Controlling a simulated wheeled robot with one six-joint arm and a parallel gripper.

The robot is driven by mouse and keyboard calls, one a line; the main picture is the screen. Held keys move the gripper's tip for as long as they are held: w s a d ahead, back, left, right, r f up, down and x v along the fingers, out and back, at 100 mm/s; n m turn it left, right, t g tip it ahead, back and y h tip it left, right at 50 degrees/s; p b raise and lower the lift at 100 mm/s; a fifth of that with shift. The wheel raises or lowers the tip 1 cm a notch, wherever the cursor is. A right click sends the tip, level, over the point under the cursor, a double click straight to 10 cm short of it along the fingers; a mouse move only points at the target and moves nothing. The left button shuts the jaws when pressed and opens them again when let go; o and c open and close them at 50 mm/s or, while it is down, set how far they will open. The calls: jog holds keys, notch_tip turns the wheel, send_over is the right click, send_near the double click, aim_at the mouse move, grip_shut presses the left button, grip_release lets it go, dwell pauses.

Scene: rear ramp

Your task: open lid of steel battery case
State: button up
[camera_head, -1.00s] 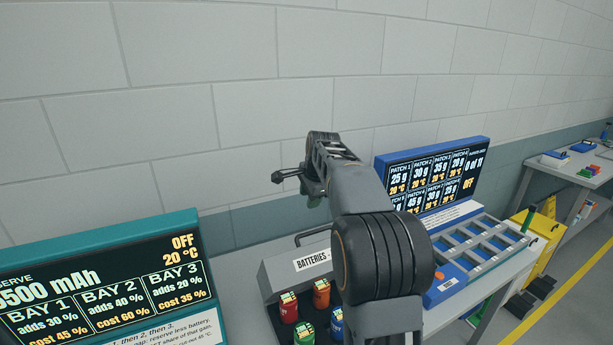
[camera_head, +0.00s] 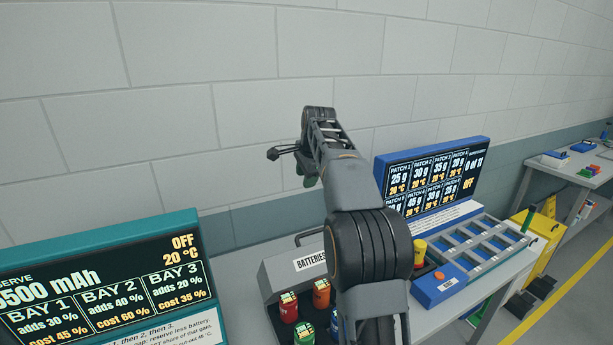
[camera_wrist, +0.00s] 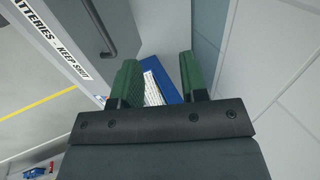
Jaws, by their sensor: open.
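The grey steel battery case (camera_head: 283,278) is at the lower middle of the head view, with a white "BATTERIES" label (camera_head: 310,261) along its front-facing edge and a dark bar handle (camera_head: 312,235) above. Red, orange, green and blue batteries show in the dark space below the label; my arm hides the case's right part. In the wrist view the label (camera_wrist: 55,45) and handle (camera_wrist: 98,28) lie left of my gripper. My gripper (camera_wrist: 158,85) has its green fingers apart, with nothing held. In the head view it (camera_head: 307,178) is above and behind the case, apart from the handle.
A teal-framed screen (camera_head: 110,280) stands at left. A blue-framed screen (camera_head: 435,175) and a grey-blue slotted tray (camera_head: 470,250) are at right. A yellow-and-red cylinder (camera_head: 419,251) stands beside the tray. The wall (camera_head: 200,100) is behind. Floor is open at far right.

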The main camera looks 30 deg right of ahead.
jog(key=shift+r, duration=0.15)
jog(key=v, duration=1.3)
jog(key=shift+s+r, duration=0.15)
jog(key=shift+r, duration=0.05)
jog(key=shift+c, duration=0.3)
